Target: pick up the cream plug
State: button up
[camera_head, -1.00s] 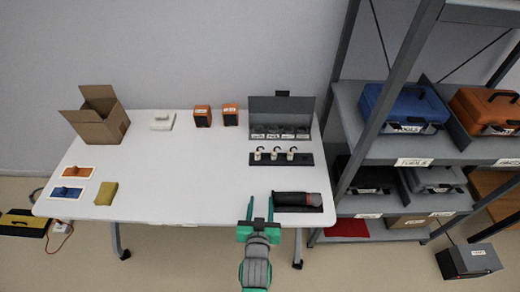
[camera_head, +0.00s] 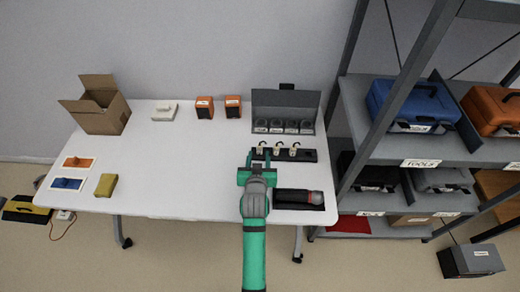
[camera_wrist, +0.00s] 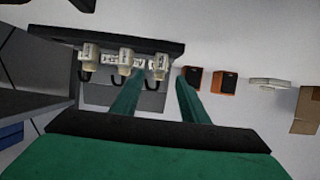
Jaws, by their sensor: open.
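Three cream plugs with dark hooked cords stand in a row on a black strip (camera_head: 310,156) at the table's right side. In the head view they are the left plug (camera_head: 261,147), the middle plug (camera_head: 278,149) and the right plug (camera_head: 294,150). My gripper (camera_head: 258,158) is open and empty, just in front of the left plug. In the wrist view that left plug (camera_wrist: 160,66) shows beyond and between my fingertips, apart from them. The middle plug (camera_wrist: 126,61) and right plug (camera_wrist: 89,57) are beside it there.
A grey open case (camera_head: 284,103) with round sockets stands behind the strip. A dark tray (camera_head: 320,206) holding a grey-and-red device lies right of my arm. Orange speakers (camera_head: 205,108), a cream block (camera_head: 164,113) and a cardboard box (camera_head: 100,119) stand further left. The table's middle is clear.

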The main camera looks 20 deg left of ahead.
aim_at(260, 150)
jog(key=x, duration=0.4)
jog(key=shift+w+f, duration=0.15)
jog(key=shift+w, duration=0.05)
jog(key=shift+w+a+f, duration=0.15)
jog(key=shift+a, duration=0.05)
jog(key=shift+d, duration=0.2)
grip_shut()
